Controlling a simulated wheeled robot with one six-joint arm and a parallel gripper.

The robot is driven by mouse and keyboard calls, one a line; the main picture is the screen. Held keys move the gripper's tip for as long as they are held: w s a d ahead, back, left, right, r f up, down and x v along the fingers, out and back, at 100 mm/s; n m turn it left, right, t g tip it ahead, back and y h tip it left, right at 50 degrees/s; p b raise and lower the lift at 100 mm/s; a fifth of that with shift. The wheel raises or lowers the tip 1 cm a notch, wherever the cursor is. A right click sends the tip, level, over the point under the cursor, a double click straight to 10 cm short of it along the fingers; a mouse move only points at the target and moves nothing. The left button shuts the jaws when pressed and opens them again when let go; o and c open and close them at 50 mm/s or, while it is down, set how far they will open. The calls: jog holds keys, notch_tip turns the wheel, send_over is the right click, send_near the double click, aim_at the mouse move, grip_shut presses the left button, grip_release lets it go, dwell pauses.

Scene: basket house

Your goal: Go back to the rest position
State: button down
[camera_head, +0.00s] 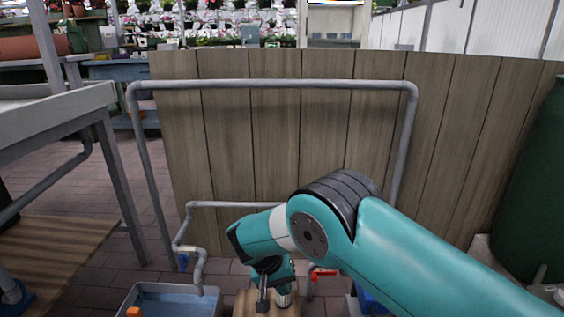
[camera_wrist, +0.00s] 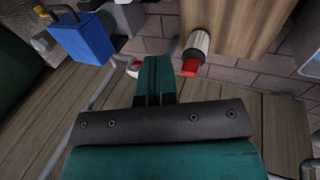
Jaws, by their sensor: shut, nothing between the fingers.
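My gripper (camera_wrist: 155,68) shows in the wrist view with its two teal fingers together and nothing between them. In the head view my teal arm reaches in from the lower right, bends at a dark joint, and its wrist end points down at the lower middle, above a wooden surface (camera_head: 242,305). The fingertips are hard to make out there.
A wooden plank wall (camera_head: 300,140) stands behind a grey pipe frame (camera_head: 270,84). A blue basin (camera_head: 205,302) with an orange item (camera_head: 134,312) is at lower left. A table (camera_head: 60,112) stands left, a dark green barrel (camera_head: 540,190) right. A blue box (camera_wrist: 84,40) shows in the wrist view.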

jog(key=s+d+r+n+y+p, duration=0.1)
jog(key=s+d+r+y, duration=0.15)
jog(key=r, duration=0.65)
jog(key=s+d+r+n+y, duration=0.1)
jog(key=s+d+r, duration=0.2)
jog(key=r, duration=0.6)
jog(key=s+d+r+n+y+p, duration=0.1)
jog(key=s+d+r, duration=0.15)
jog(key=r, duration=0.55)
jog(key=s+d+r+n+y+p, duration=0.1)
jog(key=s+d+r+n+y, duration=0.3)
jog(key=s, duration=0.6)
jog(key=s+d+r, duration=0.3)
jog(key=s+r, duration=0.3)
jog(key=s, duration=0.4)
notch_tip(320, 180, up, 38)
jog(key=p, duration=3.8)
jog(key=shift+a+f+g, duration=0.2)
jog(key=shift+a+g, duration=0.05)
jog(key=shift+g, duration=0.05)
